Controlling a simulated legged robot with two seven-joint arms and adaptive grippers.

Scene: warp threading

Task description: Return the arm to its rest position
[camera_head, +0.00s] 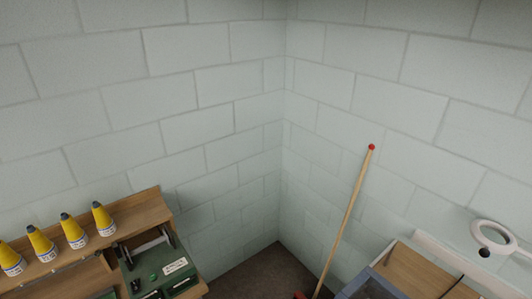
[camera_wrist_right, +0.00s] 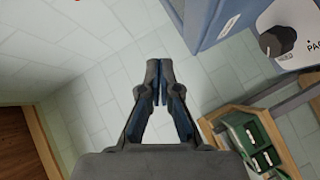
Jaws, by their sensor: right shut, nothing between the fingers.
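My right gripper (camera_wrist_right: 160,72) shows in the right wrist view, with its dark fingers brought together at the tips and nothing between them. It points toward the pale block wall and is apart from everything around it. Neither of my arms shows in the head view. My left gripper is in neither view.
In the head view, several yellow cones (camera_head: 73,231) and a green box (camera_head: 156,266) stand on a wooden bench at left. A red-tipped pole (camera_head: 347,215) leans in the corner. A magnifier lamp (camera_head: 493,237) is at right. A blue-grey panel with a knob (camera_wrist_right: 273,44) is near my right gripper.

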